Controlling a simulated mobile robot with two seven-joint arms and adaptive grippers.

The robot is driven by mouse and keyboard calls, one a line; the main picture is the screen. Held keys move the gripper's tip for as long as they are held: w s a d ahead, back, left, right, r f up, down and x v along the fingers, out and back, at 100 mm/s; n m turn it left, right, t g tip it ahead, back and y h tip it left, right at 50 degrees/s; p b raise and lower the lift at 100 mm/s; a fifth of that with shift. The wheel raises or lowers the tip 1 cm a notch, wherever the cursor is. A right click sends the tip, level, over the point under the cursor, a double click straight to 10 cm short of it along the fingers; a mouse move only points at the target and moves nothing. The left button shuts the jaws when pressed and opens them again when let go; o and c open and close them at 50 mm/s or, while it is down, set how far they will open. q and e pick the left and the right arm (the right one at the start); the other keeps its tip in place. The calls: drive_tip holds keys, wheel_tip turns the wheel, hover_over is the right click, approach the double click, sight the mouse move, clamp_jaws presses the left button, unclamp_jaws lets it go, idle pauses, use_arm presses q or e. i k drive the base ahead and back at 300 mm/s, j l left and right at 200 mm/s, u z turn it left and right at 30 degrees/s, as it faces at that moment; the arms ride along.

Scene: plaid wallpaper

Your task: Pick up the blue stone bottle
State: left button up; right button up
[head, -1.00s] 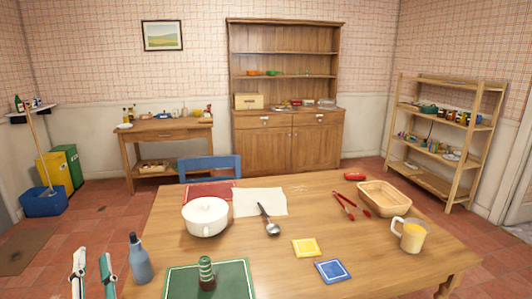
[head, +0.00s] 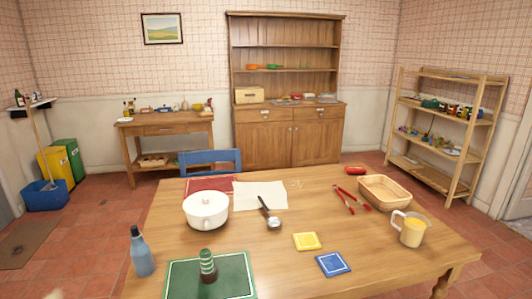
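The blue stone bottle (head: 141,256) stands upright near the left front edge of the table, its narrow dark-capped neck pointing up. It is left of the green mat (head: 236,281), and nothing touches it from what I can see. Neither my left nor my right gripper shows in the head view.
A blue chair (head: 210,162) stands behind.

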sight(141, 254)
drive_tip(key=i+j, duration=0.1)
drive_tip(key=j, duration=0.7)
drive_tip(key=i+j, duration=0.1)
drive_tip(key=j, duration=0.7)
drive_tip(key=i+j, duration=0.1)
drive_tip(key=j, duration=0.7)
drive_tip(key=i+j+z, duration=0.1)
drive_tip(key=j, duration=0.7)
